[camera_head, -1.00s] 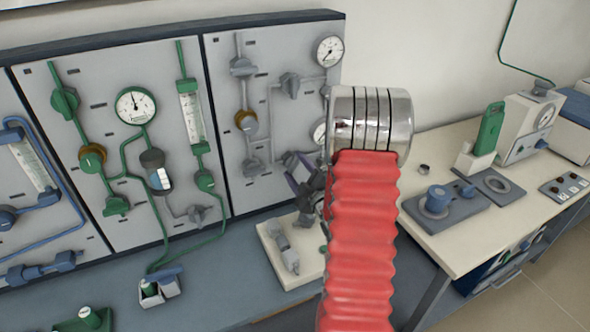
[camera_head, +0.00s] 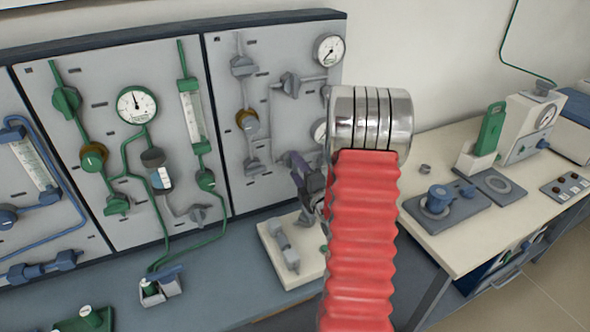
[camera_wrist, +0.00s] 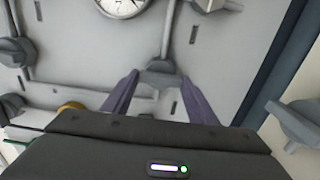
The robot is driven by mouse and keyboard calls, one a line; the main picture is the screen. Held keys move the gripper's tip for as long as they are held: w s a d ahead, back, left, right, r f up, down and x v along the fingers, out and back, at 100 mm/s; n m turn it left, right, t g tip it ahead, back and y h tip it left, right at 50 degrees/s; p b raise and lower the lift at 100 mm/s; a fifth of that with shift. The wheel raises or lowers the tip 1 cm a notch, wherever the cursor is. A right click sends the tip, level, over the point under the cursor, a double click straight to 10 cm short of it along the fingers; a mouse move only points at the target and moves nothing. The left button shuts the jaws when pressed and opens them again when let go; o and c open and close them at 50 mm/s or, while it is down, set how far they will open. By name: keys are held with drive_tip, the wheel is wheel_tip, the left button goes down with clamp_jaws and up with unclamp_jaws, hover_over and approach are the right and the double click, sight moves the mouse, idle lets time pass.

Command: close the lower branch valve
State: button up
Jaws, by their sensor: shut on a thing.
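In the wrist view, a grey valve handle (camera_wrist: 159,74) on the grey panel sits between the two purple fingers of my gripper (camera_wrist: 160,80). My gripper is shut on this handle, and a grey pipe runs up from it toward a gauge (camera_wrist: 122,4). In the head view, my gripper (camera_head: 303,172) is at the lower right of the grey panel (camera_head: 225,75). My arm and gripper hide the valve there. Another grey branch valve (camera_head: 290,85) sits higher on that panel, with a gauge (camera_head: 329,50) above it.
A panel with green piping (camera_head: 100,140) stands to the left. A pale base with a grey fitting (camera_head: 284,248) lies on the bench below my gripper. A cream side table (camera_head: 450,245) holds instruments at the right. In the wrist view, another grey handle (camera_wrist: 298,122) is at the right edge.

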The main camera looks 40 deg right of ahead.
drive_tip(key=shift+a+f, duration=0.15)
drive_tip(key=shift+a, duration=0.1)
drive_tip(key=o, duration=1)
drive_tip(key=shift+d, duration=0.15)
drive_tip(key=shift+o, duration=0.2)
drive_tip(key=v, duration=1.3)
drive_tip(key=shift+s, duration=0.35)
drive_tip(key=shift+w, duration=0.1)
